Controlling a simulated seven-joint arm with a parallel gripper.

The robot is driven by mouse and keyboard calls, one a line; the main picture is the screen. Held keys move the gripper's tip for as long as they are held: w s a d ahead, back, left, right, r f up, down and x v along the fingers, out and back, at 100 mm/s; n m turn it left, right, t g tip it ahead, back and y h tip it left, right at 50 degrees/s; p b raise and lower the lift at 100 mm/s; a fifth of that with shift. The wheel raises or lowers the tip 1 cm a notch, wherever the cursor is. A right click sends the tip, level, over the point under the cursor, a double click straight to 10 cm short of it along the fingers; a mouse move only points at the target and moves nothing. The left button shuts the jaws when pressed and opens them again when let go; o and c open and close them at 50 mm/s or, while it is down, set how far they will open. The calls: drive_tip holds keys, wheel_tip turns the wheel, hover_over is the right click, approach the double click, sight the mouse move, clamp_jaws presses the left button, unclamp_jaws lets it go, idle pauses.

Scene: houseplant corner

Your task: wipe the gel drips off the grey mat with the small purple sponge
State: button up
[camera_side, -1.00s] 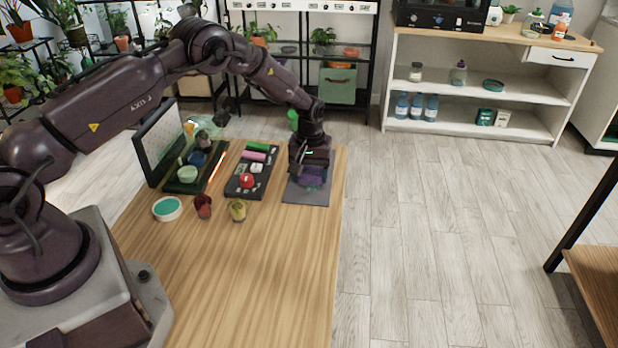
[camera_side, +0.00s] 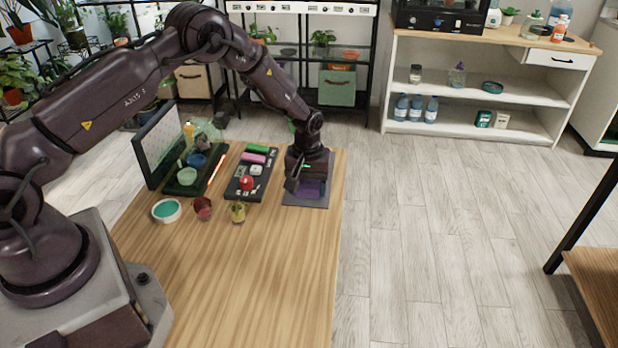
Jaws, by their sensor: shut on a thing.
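The grey mat (camera_side: 319,198) lies flat near the right edge of the wooden table. My gripper (camera_side: 306,181) is low over the mat, pointing down. It is shut on the small purple sponge (camera_side: 311,188), which shows below and beside the fingers. The sponge is at the mat's surface; whether it presses on it I cannot tell. I can make out no gel drips on the bare part of the mat; the gripper and sponge hide much of it.
Left of the mat is a dark tray (camera_side: 233,189) with green, pink, white and red items. Further left are a red pot (camera_side: 203,208), a yellowish pot (camera_side: 237,212), a teal-topped round dish (camera_side: 167,210) and an upright board (camera_side: 158,142). The table front is clear.

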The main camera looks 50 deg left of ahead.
drive_tip(key=shift+s+d, duration=0.35)
drive_tip(key=shift+s, duration=0.1)
drive_tip(key=shift+r, duration=4.05)
drive_tip(key=shift+f, duration=0.2)
drive_tip(key=shift+f, duration=3.6)
drive_tip(key=shift+w+a+f, duration=0.3)
drive_tip(key=shift+w+a, duration=0.2)
drive_tip(key=shift+a, duration=0.05)
drive_tip(key=shift+c, duration=0.4)
drive_tip(key=shift+w+a, duration=0.95)
drive_tip(key=shift+w, duration=0.05)
drive_tip(key=s+d, duration=0.3)
drive_tip(key=shift+r, duration=4.05)
